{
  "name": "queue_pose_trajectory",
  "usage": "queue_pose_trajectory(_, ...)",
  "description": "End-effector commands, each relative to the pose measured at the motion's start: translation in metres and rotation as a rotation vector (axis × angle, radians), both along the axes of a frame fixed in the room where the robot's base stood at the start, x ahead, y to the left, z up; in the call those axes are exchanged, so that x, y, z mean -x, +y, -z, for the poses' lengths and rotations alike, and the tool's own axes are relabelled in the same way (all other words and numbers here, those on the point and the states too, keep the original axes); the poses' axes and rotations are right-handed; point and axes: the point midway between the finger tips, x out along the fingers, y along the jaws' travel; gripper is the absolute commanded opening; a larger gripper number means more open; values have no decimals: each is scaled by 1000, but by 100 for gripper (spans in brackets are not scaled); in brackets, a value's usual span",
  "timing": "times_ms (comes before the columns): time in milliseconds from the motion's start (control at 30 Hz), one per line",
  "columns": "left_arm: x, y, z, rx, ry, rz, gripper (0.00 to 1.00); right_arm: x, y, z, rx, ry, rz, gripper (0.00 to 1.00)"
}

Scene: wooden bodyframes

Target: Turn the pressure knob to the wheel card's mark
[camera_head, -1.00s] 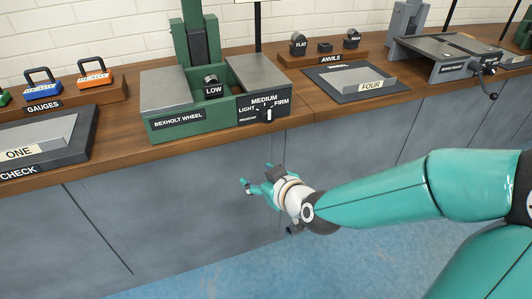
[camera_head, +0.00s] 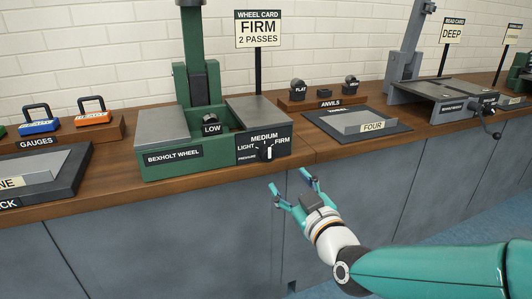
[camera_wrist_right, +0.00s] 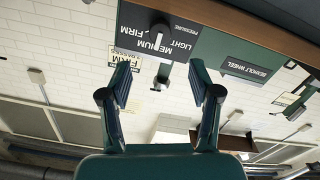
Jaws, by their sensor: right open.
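The black pressure knob (camera_head: 266,152) is on the front panel of the green Bexholt wheel (camera_head: 175,159). Its white pointer stands about upright, toward MEDIUM, between LIGHT and FIRM. The wheel card (camera_head: 258,29) behind reads "FIRM, 2 PASSES". My right gripper (camera_head: 288,181) is open and empty, in front of the counter's edge, just below and slightly right of the knob. In the right wrist view, where labels are upside down, the knob (camera_wrist_right: 160,30) lies beyond the gap between the open fingers (camera_wrist_right: 160,70), apart from them. My left gripper is not in view.
A LOW block (camera_head: 211,124) sits in the wheel's middle. The wooden counter's front edge (camera_head: 225,182) runs below the panel. Right of the wheel are a FOUR tray (camera_head: 372,127) and the anvils rack (camera_head: 325,99); gauges (camera_head: 92,118) stand left.

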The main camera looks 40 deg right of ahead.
Motion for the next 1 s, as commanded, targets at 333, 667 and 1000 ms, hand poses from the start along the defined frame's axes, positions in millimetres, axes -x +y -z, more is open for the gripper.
queue_pose_trajectory(333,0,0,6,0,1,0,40,-73,-17,3,-1,1,-2,63)
queue_pose_trajectory(667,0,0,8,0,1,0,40,-112,-26,2,-1,1,-2,63)
queue_pose_trajectory(1000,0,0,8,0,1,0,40,-116,-27,1,-1,0,-2,63)
